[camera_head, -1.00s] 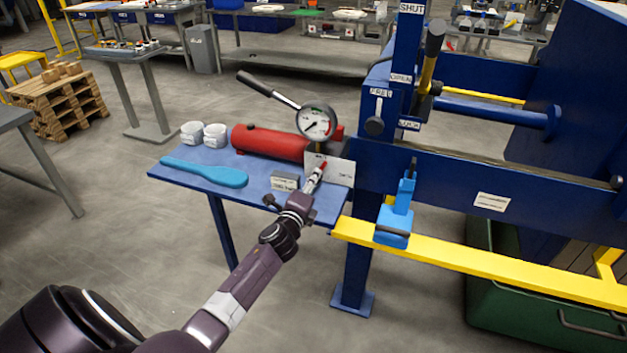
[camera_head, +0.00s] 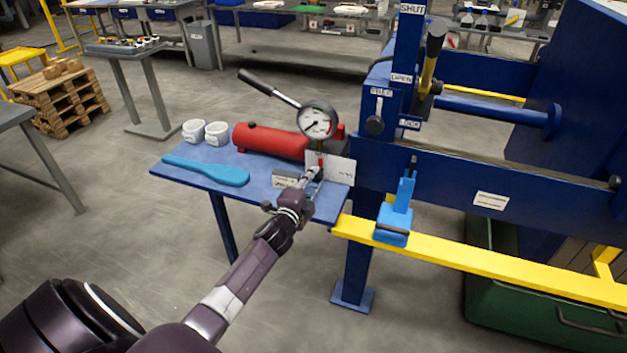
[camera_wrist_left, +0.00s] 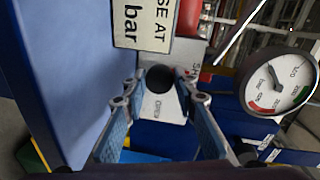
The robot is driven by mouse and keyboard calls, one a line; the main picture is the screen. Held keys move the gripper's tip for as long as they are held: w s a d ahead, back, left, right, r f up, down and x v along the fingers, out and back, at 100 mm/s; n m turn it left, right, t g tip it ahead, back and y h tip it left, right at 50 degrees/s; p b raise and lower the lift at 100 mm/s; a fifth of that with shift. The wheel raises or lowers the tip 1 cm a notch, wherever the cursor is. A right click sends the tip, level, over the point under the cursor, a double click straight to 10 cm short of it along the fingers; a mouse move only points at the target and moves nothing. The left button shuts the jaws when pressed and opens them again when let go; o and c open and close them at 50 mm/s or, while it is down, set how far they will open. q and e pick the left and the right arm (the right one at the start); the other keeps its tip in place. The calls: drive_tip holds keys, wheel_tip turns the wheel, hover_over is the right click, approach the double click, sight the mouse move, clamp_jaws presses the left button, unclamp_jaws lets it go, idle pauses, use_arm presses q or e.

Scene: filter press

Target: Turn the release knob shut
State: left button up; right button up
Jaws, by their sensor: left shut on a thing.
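The release knob shows in the left wrist view as a dark round end (camera_wrist_left: 160,78) in front of a pale plate with an OPEN label and a partly hidden label starting SH. My left gripper (camera_head: 316,174) reaches over the blue side table to the pump's front. Its two fingers (camera_wrist_left: 162,95) stand on either side of the knob and are shut on it. In the head view the fingers mostly hide the knob. The knob's exact angle cannot be told. My right gripper is not in view.
A red pump cylinder (camera_head: 270,141) with a black lever (camera_head: 268,89) and a round gauge (camera_head: 317,122) sits behind. A blue paddle (camera_head: 207,171) and white cups (camera_head: 217,133) lie left on the table (camera_head: 260,185). The blue press frame (camera_head: 440,175) stands close on the right.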

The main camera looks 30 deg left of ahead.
use_arm(q)
drive_tip(key=o, duration=0.9)
drive_tip(key=shift+s, duration=0.1)
drive_tip(key=v, duration=1.2)
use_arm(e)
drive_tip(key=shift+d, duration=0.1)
use_arm(q)
drive_tip(key=shift+f, duration=0.1)
